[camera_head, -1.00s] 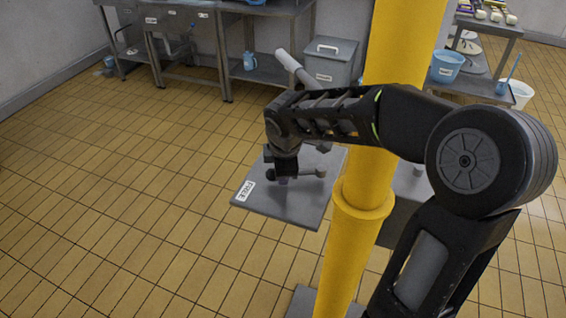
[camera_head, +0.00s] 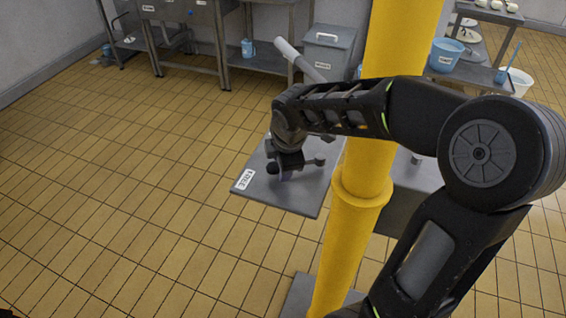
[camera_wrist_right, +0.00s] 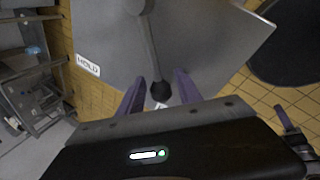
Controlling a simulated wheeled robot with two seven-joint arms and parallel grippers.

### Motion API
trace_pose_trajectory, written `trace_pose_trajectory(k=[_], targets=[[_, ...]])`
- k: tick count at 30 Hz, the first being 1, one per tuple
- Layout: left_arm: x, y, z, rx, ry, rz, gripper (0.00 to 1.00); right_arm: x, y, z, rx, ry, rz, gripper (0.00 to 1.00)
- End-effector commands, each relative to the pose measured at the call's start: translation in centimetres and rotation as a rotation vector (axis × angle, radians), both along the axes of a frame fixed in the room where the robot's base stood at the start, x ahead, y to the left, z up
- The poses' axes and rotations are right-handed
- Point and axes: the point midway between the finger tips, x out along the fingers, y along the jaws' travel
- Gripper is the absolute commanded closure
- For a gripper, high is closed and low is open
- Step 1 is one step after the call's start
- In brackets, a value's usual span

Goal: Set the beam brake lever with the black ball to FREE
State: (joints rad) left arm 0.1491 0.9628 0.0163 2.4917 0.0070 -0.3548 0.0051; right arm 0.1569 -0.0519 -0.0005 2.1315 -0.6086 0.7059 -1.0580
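The brake plate (camera_head: 300,200) is a grey sheet left of the yellow post, with a FREE label (camera_head: 243,180) at its near left corner. In the right wrist view a HOLD label (camera_wrist_right: 88,64) sits at the plate's left edge. The lever (camera_wrist_right: 150,45) runs from a round hub (camera_wrist_right: 137,5) down to its black ball (camera_wrist_right: 160,91). In the head view the ball (camera_head: 272,168) shows at the plate's left side. My right gripper (camera_wrist_right: 158,88) is open, with purple fingers on either side of the ball, gaps seeming to show.
The yellow post (camera_head: 365,165) stands close behind my right forearm and beside the plate. Steel tables (camera_head: 190,40), a lidded grey bin (camera_head: 328,52) and blue buckets (camera_head: 445,55) are farther back. The tiled floor (camera_head: 120,200) at left is clear.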

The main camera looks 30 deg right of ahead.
Motion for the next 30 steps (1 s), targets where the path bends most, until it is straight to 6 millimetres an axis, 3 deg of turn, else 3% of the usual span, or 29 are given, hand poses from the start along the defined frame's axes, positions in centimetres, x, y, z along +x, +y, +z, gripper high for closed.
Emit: trace_pose_trajectory(k=[13, 24, 30], targets=[[0.0, 0.0, -0.1, 0.000, 0.000, 0.000, 0.64, -0.1, -0.1, 0.6, -0.002, -0.003, -0.003, 0.52], [0.1, 0.0, -0.6, -0.002, -0.003, 0.000, 0.64, -2.0, 0.6, 5.8, -0.002, -0.006, -0.001, 0.52], [0.1, -0.1, -0.7, -0.003, -0.003, -0.001, 0.64, -2.6, 0.8, 7.2, 0.000, -0.001, -0.002, 0.52]])
